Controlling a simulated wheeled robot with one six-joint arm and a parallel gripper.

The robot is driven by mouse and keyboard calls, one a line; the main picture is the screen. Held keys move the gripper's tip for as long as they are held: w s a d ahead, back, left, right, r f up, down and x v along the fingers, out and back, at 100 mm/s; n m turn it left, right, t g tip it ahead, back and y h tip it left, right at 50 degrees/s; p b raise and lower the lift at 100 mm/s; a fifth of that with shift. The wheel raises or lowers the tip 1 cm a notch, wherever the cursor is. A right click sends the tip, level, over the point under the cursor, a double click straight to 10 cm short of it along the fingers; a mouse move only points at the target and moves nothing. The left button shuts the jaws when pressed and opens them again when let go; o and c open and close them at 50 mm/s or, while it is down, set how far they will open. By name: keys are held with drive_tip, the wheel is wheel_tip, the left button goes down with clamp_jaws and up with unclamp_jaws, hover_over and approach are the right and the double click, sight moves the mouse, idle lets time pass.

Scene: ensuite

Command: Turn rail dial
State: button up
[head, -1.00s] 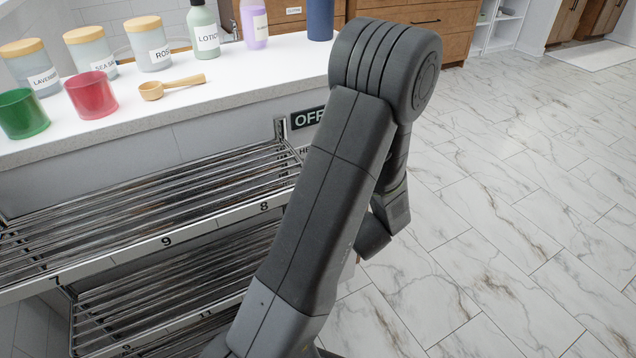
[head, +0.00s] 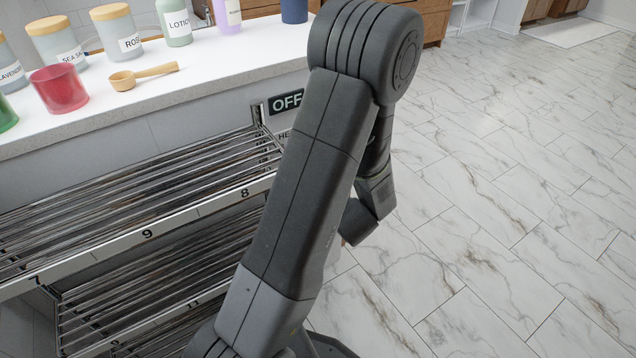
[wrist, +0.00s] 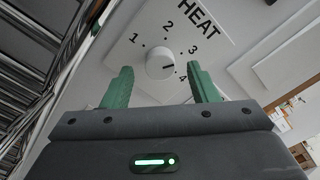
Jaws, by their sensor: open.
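The rail dial (wrist: 160,66) is a round white knob on a pale panel in the wrist view, under the word HEAT (wrist: 199,16) and ringed by the numbers 1 to 4. A short dark mark on it points right, near 3 and 4. My gripper (wrist: 161,84) has two green fingers, open and empty, one on each side of the dial in the picture. The dial appears beyond the fingertips; I see no contact. In the head view the dial and my gripper are hidden behind my arm; only part of the HEAT label (head: 283,135) and an OFF sign (head: 287,101) show.
A metal rail rack (head: 147,222) juts out below the counter, left of my arm; its bars also show at left in the wrist view. Jars, bottles, a red cup (head: 59,88) and a wooden scoop (head: 143,76) stand on the counter (head: 215,76). The marble floor at right is clear.

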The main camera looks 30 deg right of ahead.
drive_tip(key=s+p, duration=0.1)
drive_tip(key=s, duration=1.1)
drive_tip(key=shift+s+d, duration=0.2)
drive_tip(key=shift+d, duration=0.25)
drive_tip(key=shift+w, duration=0.1)
drive_tip(key=w+a+b, duration=0.1)
drive_tip(key=w, duration=1.2)
drive_tip(key=shift+w, duration=0.35)
drive_tip(key=shift+s, duration=0.1)
drive_tip(key=s+d+p, duration=0.1)
drive_tip(key=s+p, duration=0.1)
drive_tip(key=s, duration=1.2)
drive_tip(key=w+m+p, duration=1.2)
drive_tip(key=p, duration=0.2)
drive_tip(key=shift+w+a, duration=0.3)
drive_tip(key=shift+a, duration=0.1)
idle(0.4)
